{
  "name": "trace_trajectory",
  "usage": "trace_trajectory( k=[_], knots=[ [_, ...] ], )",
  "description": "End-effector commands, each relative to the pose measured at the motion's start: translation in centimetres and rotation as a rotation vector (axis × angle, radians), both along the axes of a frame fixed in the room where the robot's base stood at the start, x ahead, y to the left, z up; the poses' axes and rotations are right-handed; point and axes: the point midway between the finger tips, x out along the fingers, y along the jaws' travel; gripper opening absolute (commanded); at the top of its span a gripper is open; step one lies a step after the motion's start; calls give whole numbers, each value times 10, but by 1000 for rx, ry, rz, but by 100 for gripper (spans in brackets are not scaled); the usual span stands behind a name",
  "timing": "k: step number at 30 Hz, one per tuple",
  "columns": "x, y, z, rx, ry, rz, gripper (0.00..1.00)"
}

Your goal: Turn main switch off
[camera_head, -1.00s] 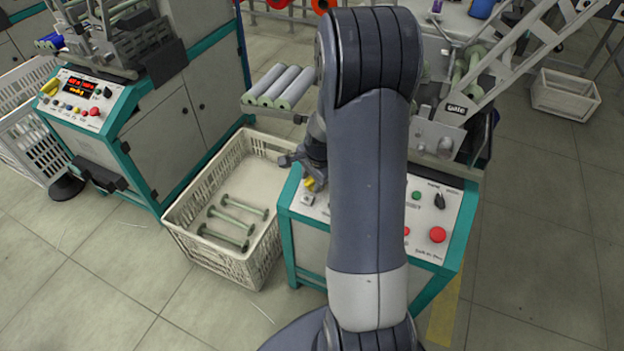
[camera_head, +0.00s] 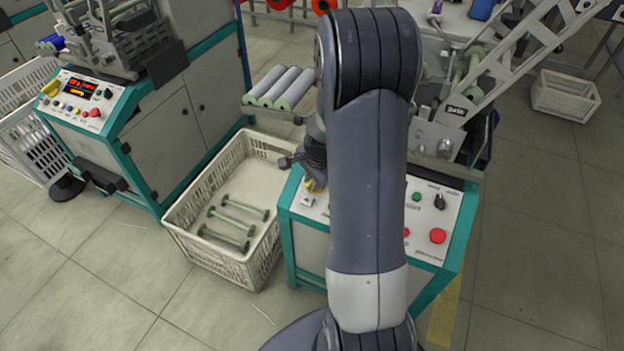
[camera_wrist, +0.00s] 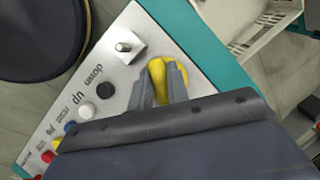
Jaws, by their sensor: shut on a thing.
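The main switch is a yellow knob (camera_wrist: 157,72) at the end of the white control panel, beside a small silver toggle. In the wrist view my gripper (camera_wrist: 163,88) is shut on this yellow knob, with a grey finger on each side of it. My arm hides the middle of the panel (camera_head: 425,239) in that view, and my gripper's fingertips are mostly hidden.
A white crate (camera_head: 257,271) with several green bobbins stands left of the panel. Rollers (camera_head: 281,86) lie on a shelf above. A red button (camera_head: 438,235) and a black knob (camera_head: 440,201) are on the panel's right. A second machine (camera_head: 95,100) stands far left.

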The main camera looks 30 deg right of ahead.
Motion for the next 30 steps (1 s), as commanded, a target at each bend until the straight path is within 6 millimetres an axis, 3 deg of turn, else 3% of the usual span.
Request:
trace_trajectory(
  k=[8,30],
  knots=[
    [0,0,2,-38,49,133,0],
    [-2,-1,0,-210,269,733,0]
  ],
)
